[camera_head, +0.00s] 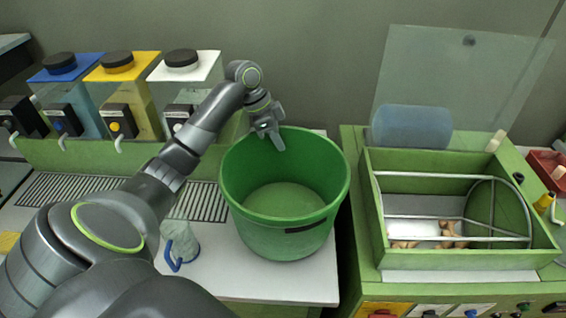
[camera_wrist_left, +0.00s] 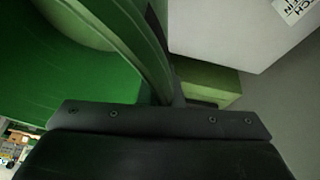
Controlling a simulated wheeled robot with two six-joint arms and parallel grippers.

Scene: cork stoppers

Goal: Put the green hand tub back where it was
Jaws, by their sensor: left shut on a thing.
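The green hand tub (camera_head: 284,198) is a large open round bucket, upright on or just above the white worktop, between the liquid tanks and the green machine. It looks empty inside. My left gripper (camera_head: 270,130) is at its far left rim, shut on the rim. In the left wrist view the green tub wall (camera_wrist_left: 75,75) fills the left side, and its rim runs into the dark gripper (camera_wrist_left: 165,105). The fingertips are partly hidden. My right gripper is in neither view.
Tanks with blue (camera_head: 65,95), yellow (camera_head: 125,95) and white (camera_head: 185,90) lids stand at the back left. A clear jug with a blue handle (camera_head: 180,245) stands left of the tub. The green machine (camera_head: 365,230) with its drum of corks is close on the right.

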